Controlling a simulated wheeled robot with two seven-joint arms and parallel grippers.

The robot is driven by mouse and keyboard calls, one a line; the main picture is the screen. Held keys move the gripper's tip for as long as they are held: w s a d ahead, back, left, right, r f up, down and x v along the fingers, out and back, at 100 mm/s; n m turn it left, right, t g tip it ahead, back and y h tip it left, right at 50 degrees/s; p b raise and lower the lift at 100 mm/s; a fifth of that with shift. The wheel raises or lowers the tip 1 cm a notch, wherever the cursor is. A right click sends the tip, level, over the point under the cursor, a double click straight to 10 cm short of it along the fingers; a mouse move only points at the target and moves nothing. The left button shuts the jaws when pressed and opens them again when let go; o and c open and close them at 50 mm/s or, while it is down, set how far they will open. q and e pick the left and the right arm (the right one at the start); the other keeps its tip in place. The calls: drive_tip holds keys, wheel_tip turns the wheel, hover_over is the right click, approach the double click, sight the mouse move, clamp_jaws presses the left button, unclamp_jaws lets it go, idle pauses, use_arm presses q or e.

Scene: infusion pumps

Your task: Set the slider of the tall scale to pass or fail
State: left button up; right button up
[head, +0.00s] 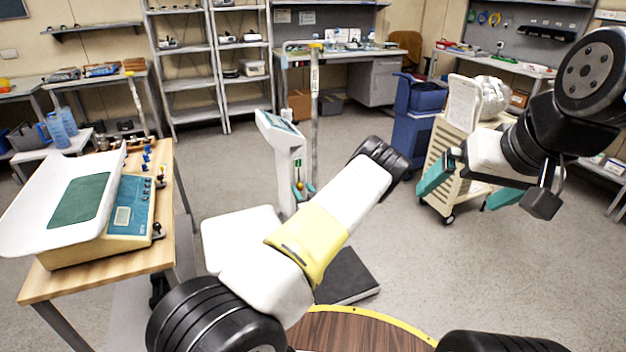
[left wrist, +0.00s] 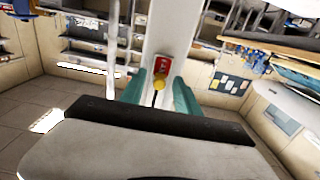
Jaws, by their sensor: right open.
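The tall scale (head: 287,160) is a white column with a tilted display on top and a dark platform (head: 348,277) on the floor. Its slider, a yellow knob (left wrist: 159,84), shows in the left wrist view in front of a red label (left wrist: 163,65), with a dark slot below. In the head view the knob is tiny. My left gripper (left wrist: 160,95) has its teal fingers on either side of the knob, apart, with gaps visible. In the head view my left gripper (head: 303,188) is at the column, partly hidden. My right gripper (head: 468,184) is open and empty, away from the scale.
A wooden table (head: 100,288) at left holds a bench scale with a white pan (head: 40,215). A blue cart (head: 415,125) and a cream drawer cart (head: 455,160) stand right of the scale. A grey pole (head: 315,110) rises behind the column. The right floor is clear.

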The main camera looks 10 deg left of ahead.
use_arm(q)
drive_tip(key=v, duration=0.7)
drive_tip(key=shift+s+d, duration=0.25)
drive_tip(key=shift+s, duration=0.1)
drive_tip(key=shift+r, duration=0.1)
